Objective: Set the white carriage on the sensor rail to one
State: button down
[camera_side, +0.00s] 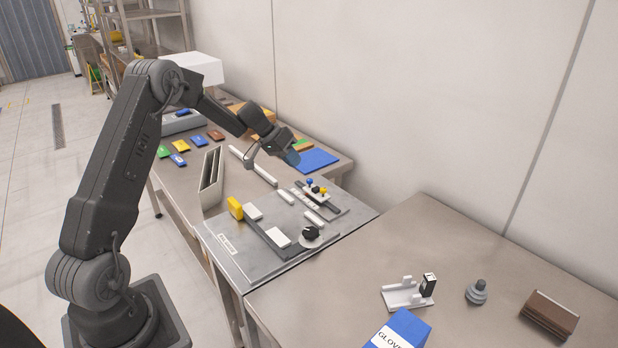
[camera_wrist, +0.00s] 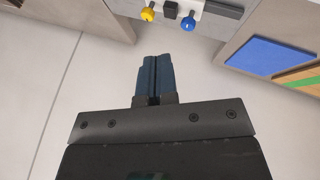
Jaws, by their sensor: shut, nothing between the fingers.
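The white carriage (camera_side: 316,196) sits on a dark sensor rail (camera_side: 337,209) at the back edge of the grey panel in the side view. Markings by the rail are too small to read.
The panel (camera_side: 232,256) also holds a yellow block (camera_side: 235,207), white blocks (camera_side: 278,237) and a black dial (camera_side: 311,232). An upright pale holder (camera_side: 210,180) stands to its left. A blue mat (camera_side: 317,159) lies behind. The right table has free room in its middle.

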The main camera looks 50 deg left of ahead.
aim_at(313, 193)
jog(key=x, duration=1)
jog(key=shift+r, duration=0.1)
jog(key=d, duration=0.6)
jog(key=shift+s, duration=0.15)
jog(key=a+v, duration=0.1)
jog(key=v, duration=0.9)
jog(key=shift+a+r, duration=0.1)
